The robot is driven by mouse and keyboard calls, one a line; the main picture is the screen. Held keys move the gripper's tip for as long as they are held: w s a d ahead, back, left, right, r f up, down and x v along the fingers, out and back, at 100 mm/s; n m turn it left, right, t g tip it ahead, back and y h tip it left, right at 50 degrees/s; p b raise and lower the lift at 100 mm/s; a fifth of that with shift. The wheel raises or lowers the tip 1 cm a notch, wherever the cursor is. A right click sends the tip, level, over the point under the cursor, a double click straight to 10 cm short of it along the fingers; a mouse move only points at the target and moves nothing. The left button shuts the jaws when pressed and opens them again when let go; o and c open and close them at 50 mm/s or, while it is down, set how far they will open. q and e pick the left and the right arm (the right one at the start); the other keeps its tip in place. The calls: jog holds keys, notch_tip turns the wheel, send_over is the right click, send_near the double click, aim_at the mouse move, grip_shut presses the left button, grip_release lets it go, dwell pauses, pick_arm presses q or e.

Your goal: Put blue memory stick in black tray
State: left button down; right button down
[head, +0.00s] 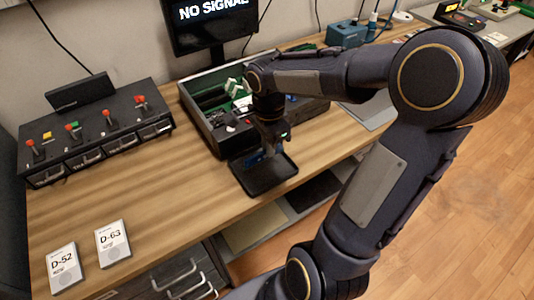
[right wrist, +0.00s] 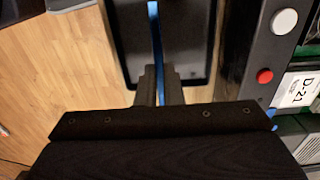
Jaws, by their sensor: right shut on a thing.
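The black tray (head: 283,180) lies on the wooden table near its front edge, and it also shows in the right wrist view (right wrist: 196,45). My right gripper (head: 268,147) points down over the tray's back part. In the right wrist view my right gripper (right wrist: 160,84) is shut on the blue memory stick (right wrist: 155,32), seen edge-on as a thin blue strip across the tray. In the head view the blue memory stick (head: 254,159) shows over the tray's back left part. I cannot tell whether it touches the tray floor. My left gripper is out of view.
An open grey case (head: 219,148) with loose parts stands right behind the tray. A black box with red levers (head: 100,135) is at the left. Two cards, D-52 (head: 64,268) and D-63 (head: 113,244), lie front left. The table between is clear.

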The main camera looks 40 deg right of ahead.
jog(key=shift+w+f, duration=0.3)
jog(key=shift+f, duration=1.7)
jog(key=shift+b, duration=0.3)
jog(key=shift+f, duration=0.2)
jog(key=c, duration=1.6)
grip_release()
jog(key=shift+o, duration=0.2)
